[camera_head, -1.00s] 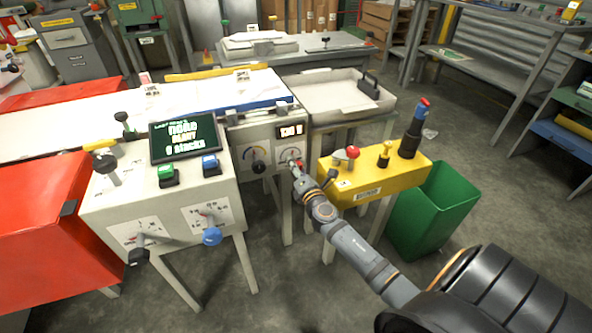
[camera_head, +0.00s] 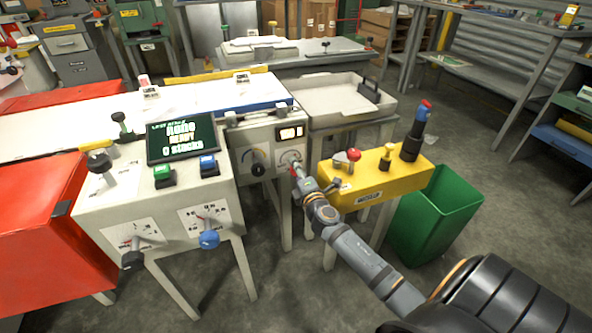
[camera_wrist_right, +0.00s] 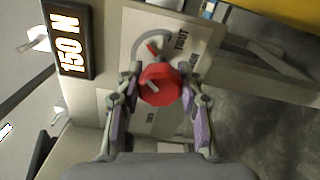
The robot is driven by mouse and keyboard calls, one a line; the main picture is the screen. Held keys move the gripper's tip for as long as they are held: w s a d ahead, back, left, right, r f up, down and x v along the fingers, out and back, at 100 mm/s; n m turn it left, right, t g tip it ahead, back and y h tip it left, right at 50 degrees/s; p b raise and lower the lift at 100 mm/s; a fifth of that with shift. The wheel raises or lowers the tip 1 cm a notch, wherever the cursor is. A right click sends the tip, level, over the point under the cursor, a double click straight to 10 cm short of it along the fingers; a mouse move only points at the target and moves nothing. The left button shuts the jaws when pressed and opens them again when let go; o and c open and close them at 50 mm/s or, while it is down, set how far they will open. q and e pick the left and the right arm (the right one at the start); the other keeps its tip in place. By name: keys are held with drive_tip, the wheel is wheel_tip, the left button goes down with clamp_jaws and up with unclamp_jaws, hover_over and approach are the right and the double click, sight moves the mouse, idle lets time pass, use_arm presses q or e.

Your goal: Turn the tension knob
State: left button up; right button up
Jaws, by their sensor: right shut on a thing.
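A red knob (camera_wrist_right: 160,85) with a pale pointer mark sits on the white machine panel (camera_wrist_right: 200,40). A dial print with a curved scale and a red mark lies behind it. The orange-lit display (camera_wrist_right: 70,43) beside it reads 150 N; it also shows in the head view (camera_head: 290,132), too small to read surely. My right gripper (camera_wrist_right: 160,88) has its two fingers shut on the knob, one on each side. In the head view, my right gripper (camera_head: 297,170) reaches the panel and mostly covers the knob. My left gripper is not in view.
A black knob (camera_head: 258,169) with its own dial is just left of the gripper. A control console (camera_head: 160,200) stands left.

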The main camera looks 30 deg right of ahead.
drive_tip(key=o, duration=1.2)
drive_tip(key=v, duration=1.2)
